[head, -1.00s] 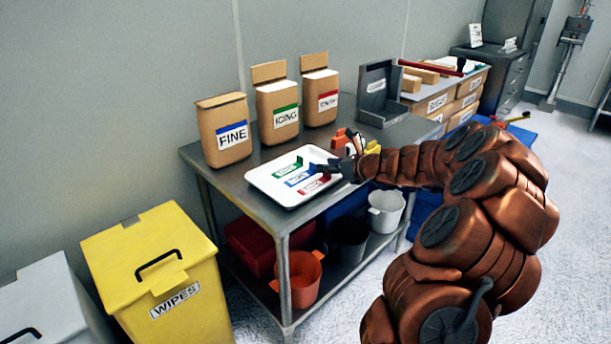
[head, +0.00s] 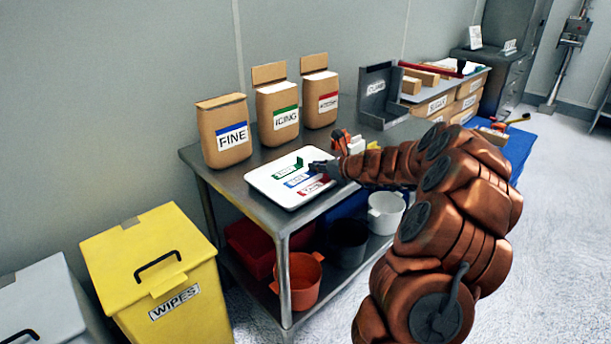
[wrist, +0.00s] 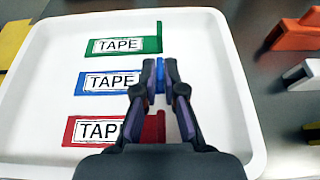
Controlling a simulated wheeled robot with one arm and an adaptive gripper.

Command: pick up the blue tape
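The blue tape (wrist: 108,82) lies in a white tray between the green tape (wrist: 120,46) and the red tape (wrist: 100,130). Each is a coloured strip with a white TAPE label, and the green one's upright tab shows at its right end. My gripper (wrist: 159,76) is at the right end of the blue tape. Its fingertips are close together, one on each side of the blue end piece, with blue filling the gap. The fingers hide part of the blue and red tapes. In the head view my gripper (head: 318,167) is low over the tray.
The white tray (head: 262,186) sits on a metal table (head: 225,178). Bags labelled FINE (head: 223,150), ICING (head: 276,125) and a red-labelled one (head: 320,115) stand behind it. Orange (wrist: 297,32) and white (wrist: 302,73) items lie right of the tray. A grey stand (head: 380,112) is farther right.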

